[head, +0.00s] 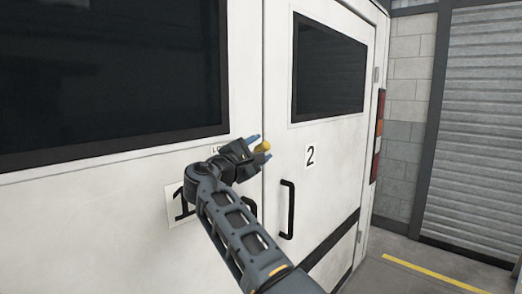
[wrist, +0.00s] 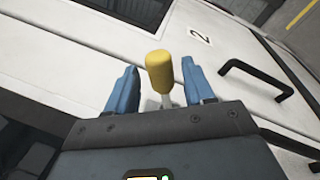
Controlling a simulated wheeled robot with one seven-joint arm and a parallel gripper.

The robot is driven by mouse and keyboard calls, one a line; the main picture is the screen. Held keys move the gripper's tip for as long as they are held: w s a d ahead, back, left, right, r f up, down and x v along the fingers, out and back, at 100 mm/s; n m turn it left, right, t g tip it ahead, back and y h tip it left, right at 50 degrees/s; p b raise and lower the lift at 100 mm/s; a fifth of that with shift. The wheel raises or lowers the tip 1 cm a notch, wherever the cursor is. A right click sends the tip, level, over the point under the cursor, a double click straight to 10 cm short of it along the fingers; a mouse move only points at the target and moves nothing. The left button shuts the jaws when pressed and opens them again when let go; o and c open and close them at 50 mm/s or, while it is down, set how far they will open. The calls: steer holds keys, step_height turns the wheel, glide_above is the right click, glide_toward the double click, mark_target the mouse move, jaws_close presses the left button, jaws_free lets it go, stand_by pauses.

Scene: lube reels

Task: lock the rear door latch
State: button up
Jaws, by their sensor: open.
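The latch handle, a yellow knob (head: 262,147) on a short grey stem, sticks out near the seam between the two white rear doors. In the wrist view the yellow knob (wrist: 160,72) stands between the two blue fingers of my gripper (wrist: 152,88), with a gap on each side. My gripper (head: 254,146) is open around the latch handle and not closed on it. The left door (head: 243,108) has a label "1" and the right door (head: 330,160) a label "2". The latch's base is mostly hidden by my gripper.
A black pull handle (head: 288,210) stands out from the right door, close to the right of my gripper; it also shows in the wrist view (wrist: 258,78). A second handle is partly hidden behind my arm. A block wall (head: 407,110) and a grey shutter (head: 480,130) stand at the right.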

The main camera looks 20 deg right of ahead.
steer(key=r+b+v, duration=0.1)
steer(key=v, duration=0.5)
steer(key=shift+f, duration=0.55)
steer(key=shift+a, duration=0.1)
